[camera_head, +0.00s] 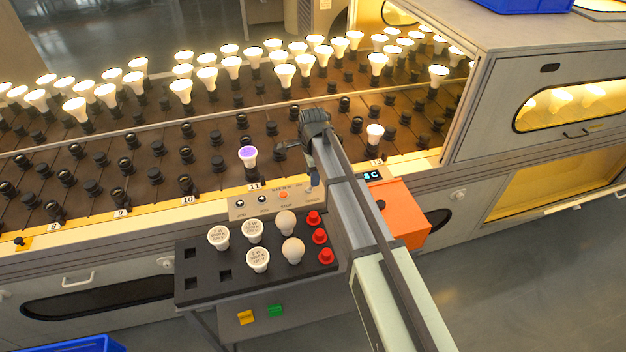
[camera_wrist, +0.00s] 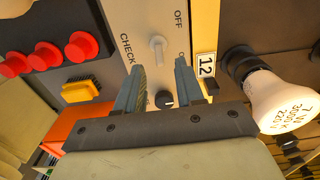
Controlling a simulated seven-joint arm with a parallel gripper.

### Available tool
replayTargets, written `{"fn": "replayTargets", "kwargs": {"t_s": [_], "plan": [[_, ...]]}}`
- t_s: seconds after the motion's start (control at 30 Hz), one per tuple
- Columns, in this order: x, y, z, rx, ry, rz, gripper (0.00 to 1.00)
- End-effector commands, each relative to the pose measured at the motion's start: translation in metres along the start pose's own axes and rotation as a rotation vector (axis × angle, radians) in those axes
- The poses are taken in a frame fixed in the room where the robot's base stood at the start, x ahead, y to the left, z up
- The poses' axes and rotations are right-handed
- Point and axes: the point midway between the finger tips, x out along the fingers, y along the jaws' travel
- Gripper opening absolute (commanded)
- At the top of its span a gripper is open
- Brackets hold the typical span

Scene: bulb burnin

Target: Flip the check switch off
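The check switch is a small white toggle (camera_wrist: 157,46) on a light grey panel (camera_wrist: 140,14) in the wrist view. CHECK is printed on one side, OFF and a partly hidden second label on the other. Its exact tilt is hard to tell. My gripper (camera_wrist: 160,64) is open and empty, one finger to each side of the toggle's line, with the tips close to it. No contact is clear. In the head view the same panel (camera_head: 240,208) lies below the row of sockets; my gripper (camera_head: 310,168) is over its right end and partly hides the switch.
A black knob (camera_wrist: 163,98) shows between the fingers. The number 12 plate (camera_wrist: 206,65) and a white bulb (camera_wrist: 283,103) are at the right. An orange box (camera_head: 405,215) stands beside my arm.

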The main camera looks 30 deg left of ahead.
Motion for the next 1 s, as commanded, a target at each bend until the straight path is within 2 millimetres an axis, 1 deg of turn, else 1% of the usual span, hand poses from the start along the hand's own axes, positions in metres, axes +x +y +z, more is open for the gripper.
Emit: {"fn": "replayTargets", "kwargs": {"t_s": [0.03,0.1,0.23,0.4,0.63,0.67,1.0], "plan": [[0.007,0.0,0.0,0.0,0.0,0.001,0.37],[0.014,0.0,0.0,0.0,0.0,0.001,0.37],[0.022,0.0,0.0,0.0,0.0,0.0,0.37],[0.027,0.0,0.0,0.0,0.0,-0.001,0.37],[0.027,0.0,0.0,0.0,0.0,-0.001,0.37],[0.027,0.0,0.0,0.0,0.0,-0.001,0.35],[0.027,0.0,0.0,0.0,0.0,0.0,0.03]]}}
